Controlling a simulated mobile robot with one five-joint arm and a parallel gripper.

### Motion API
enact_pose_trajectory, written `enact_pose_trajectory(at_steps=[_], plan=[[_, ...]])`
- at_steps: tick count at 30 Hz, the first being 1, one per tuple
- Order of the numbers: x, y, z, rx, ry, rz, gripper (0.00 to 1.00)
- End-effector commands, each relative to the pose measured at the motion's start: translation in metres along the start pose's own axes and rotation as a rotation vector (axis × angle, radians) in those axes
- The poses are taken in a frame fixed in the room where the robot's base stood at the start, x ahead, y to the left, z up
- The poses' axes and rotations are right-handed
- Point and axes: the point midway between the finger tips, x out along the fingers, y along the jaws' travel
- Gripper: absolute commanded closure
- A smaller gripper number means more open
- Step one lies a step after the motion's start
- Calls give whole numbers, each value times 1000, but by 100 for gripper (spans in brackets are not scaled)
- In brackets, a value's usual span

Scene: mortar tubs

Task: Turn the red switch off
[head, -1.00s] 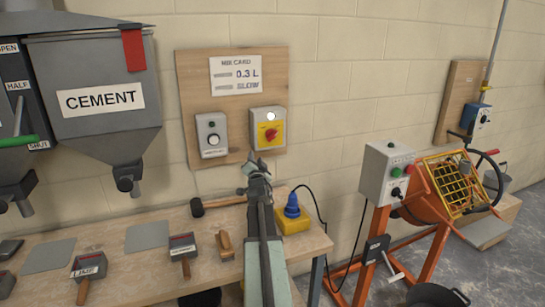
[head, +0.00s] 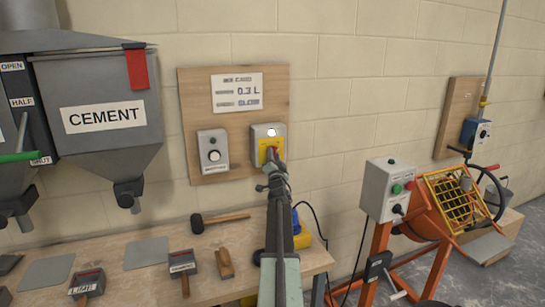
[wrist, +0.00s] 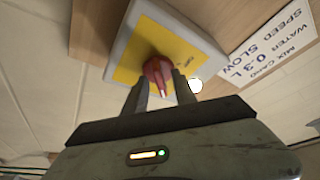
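The red switch (wrist: 157,73) is a rotary knob on a yellow plate (wrist: 180,50) on a grey box, seen close in the wrist view. In the head view the red switch (head: 274,149) is mostly hidden behind my gripper (head: 272,165). In the wrist view my gripper (wrist: 160,88) is open, one fingertip on each side of the knob's grip. A gap shows beside the knob; I cannot tell whether either finger touches it. The white lamp (head: 272,132) on the box looks bright.
A grey dial box (head: 213,152) is left of the switch box on the same wooden board (head: 193,95). A mix card (head: 237,92) hangs above. The bench (head: 130,288) below carries a mallet (head: 220,219) and scoops. An orange mixer (head: 430,225) stands right.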

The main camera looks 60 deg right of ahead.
Motion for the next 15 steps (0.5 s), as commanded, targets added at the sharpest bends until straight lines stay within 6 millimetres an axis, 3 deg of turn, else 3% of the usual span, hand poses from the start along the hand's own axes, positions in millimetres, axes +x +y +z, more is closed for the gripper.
enact_pose_trajectory(at_steps=[4, 7, 8, 11, 12, 15], plan=[[-1, 0, 0, 0, 0, 0, 67], [-1, 0, 0, 0, 0, 0, 95], [-1, 0, 0, 0, 0, 0, 100], [-1, 0, 0, 0, 0, 0, 100], [-15, -8, 3, 0, 0, 1, 100], [-5, -2, 1, -6, 1, -2, 100]])
